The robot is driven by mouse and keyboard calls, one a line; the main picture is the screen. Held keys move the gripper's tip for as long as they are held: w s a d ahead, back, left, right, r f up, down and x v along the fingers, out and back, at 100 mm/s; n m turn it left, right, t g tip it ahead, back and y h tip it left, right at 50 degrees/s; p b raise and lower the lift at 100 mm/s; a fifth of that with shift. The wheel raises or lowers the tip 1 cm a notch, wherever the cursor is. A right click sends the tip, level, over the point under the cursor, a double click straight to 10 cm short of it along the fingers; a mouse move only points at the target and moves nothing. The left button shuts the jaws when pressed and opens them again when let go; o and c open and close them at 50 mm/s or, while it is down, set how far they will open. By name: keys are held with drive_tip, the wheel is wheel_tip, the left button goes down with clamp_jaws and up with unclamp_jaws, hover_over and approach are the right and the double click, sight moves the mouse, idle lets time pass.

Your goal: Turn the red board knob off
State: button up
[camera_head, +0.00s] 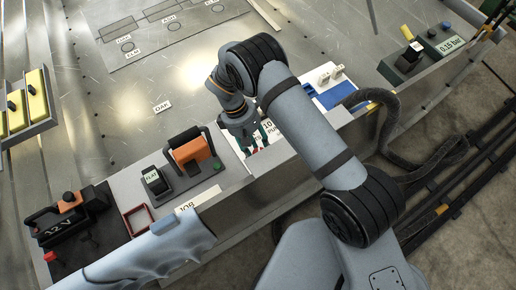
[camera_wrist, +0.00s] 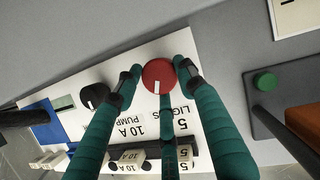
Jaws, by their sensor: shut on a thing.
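The red board knob (camera_wrist: 158,74) shows in the wrist view on a white panel (camera_wrist: 120,65). Its white mark points toward the lower edge of the picture. My gripper (camera_wrist: 157,72) has its teal fingers around the knob, with fingertips at its left and right sides, and is shut on it. In the head view my gripper (camera_head: 258,138) is down at the white panel, and the arm hides the knob there.
A black knob (camera_wrist: 94,96) sits close left of the red one on the panel. A row of breakers (camera_wrist: 140,158) lies below the labels. In the head view an orange-handled switch (camera_head: 190,150) stands left of my gripper, and a blue tray (camera_head: 335,93) right.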

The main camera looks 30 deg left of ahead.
drive_tip(key=shift+s+d+n+t, duration=0.2)
drive_tip(key=shift+n+t, duration=0.25)
drive_tip(key=shift+n, duration=0.65)
drive_tip(key=shift+s+d+n+t, duration=0.2)
drive_tip(key=shift+n+t, duration=0.25)
drive_tip(key=shift+n, duration=0.65)
drive_tip(key=o, duration=1.1)
drive_tip(key=shift+w, duration=0.1)
drive_tip(key=shift+c, duration=0.2)
drive_tip(key=shift+a, duration=0.15)
drive_tip(key=shift+a+r, duration=0.15)
drive_tip(key=v, duration=1.1)
drive_tip(key=shift+r, duration=0.35)
